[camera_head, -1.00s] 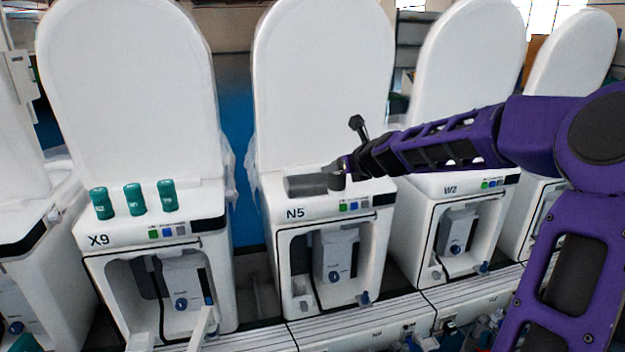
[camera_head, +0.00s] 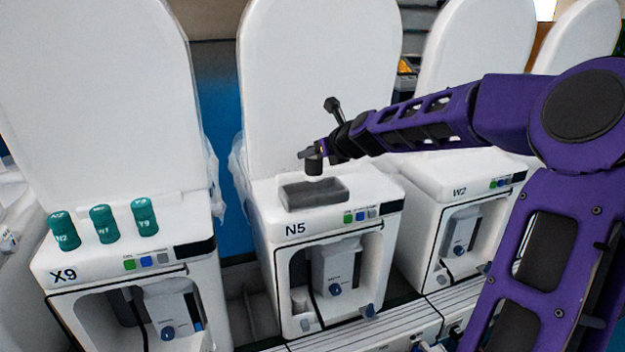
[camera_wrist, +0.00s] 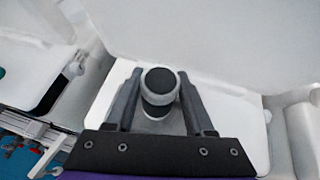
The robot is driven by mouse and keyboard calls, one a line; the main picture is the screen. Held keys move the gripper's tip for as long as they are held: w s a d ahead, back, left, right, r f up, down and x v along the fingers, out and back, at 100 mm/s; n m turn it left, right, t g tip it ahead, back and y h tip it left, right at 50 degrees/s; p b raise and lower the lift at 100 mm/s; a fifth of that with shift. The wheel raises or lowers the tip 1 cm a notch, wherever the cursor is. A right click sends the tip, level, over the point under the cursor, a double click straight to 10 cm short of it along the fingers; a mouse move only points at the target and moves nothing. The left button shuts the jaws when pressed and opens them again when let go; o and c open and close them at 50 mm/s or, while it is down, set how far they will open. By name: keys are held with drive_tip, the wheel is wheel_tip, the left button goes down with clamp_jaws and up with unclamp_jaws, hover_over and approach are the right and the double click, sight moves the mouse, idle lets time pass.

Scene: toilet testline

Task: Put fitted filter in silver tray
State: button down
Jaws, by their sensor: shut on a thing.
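My gripper (camera_head: 320,148) is shut on a small dark grey cylinder, which I take for the filter (camera_head: 313,162). In the wrist view the filter (camera_wrist: 160,80) has a black round top with a pale rim and stands between the two dark fingers of my gripper (camera_wrist: 162,95). In the head view it hangs above a shallow grey rectangular tray (camera_head: 330,197) on top of the white N5 unit, with a small gap visible. The tray looks empty. I cannot make out the tray in the wrist view.
Several green cylinders, including one at the right (camera_head: 145,217), stand on the X9 unit (camera_head: 100,268) at left. A tall white lid (camera_head: 310,70) rises behind N5. The W2 unit (camera_head: 460,180) stands to the right, partly behind my arm.

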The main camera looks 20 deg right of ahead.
sight(318, 170)
drive_tip(key=shift+f+b, duration=0.3)
drive_tip(key=shift+f, duration=2.35)
drive_tip(key=shift+f, duration=0.1)
drive_tip(key=shift+f, duration=0.15)
drive_tip(key=shift+c, duration=1.4)
unclamp_jaws()
drive_tip(key=shift+r, duration=0.25)
drive_tip(key=p+v, duration=0.2)
drive_tip(key=v, duration=1)
drive_tip(key=shift+a, duration=0.1)
